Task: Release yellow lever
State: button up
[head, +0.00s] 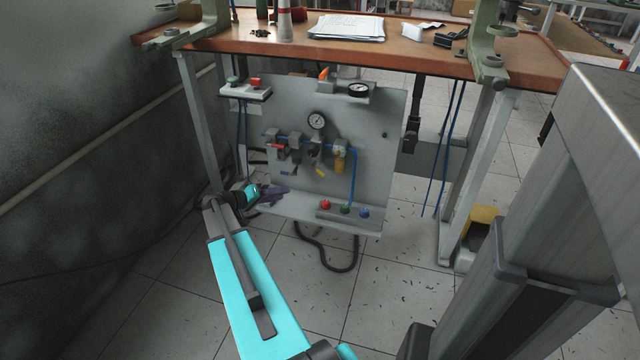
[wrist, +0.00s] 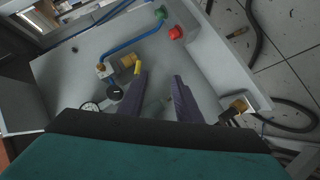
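The yellow lever (head: 321,171) hangs below a valve in the middle of the grey panel, angled down to the right. In the wrist view, a small yellow piece (wrist: 138,67) that looks like this lever shows at the tip of the left finger. I cannot tell whether they touch. My gripper (head: 282,192) is at the lower left of the panel, below and left of the lever. In the wrist view, the two dark purple fingers of my gripper (wrist: 159,77) are apart, with nothing clearly held between them.
The grey panel (head: 360,115) hangs under the workbench (head: 250,46). It carries a pressure gauge (head: 317,121), a blue lever (head: 288,172) and a blue hose (head: 354,180). A red button (head: 325,204) sits in a row on the bottom ledge. A black cable (head: 340,268) loops below.

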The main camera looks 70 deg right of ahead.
jog(key=m+g+b, duration=0.1)
send_near(320, 173)
jog(key=w+a, duration=0.2)
jog(key=a, duration=0.1)
jog(key=shift+d+f+h, duration=0.15)
jog(key=shift+h, duration=0.25)
jog(key=shift+b+x, duration=1.6)
jog(key=shift+x, duration=5.25)
grip_shut()
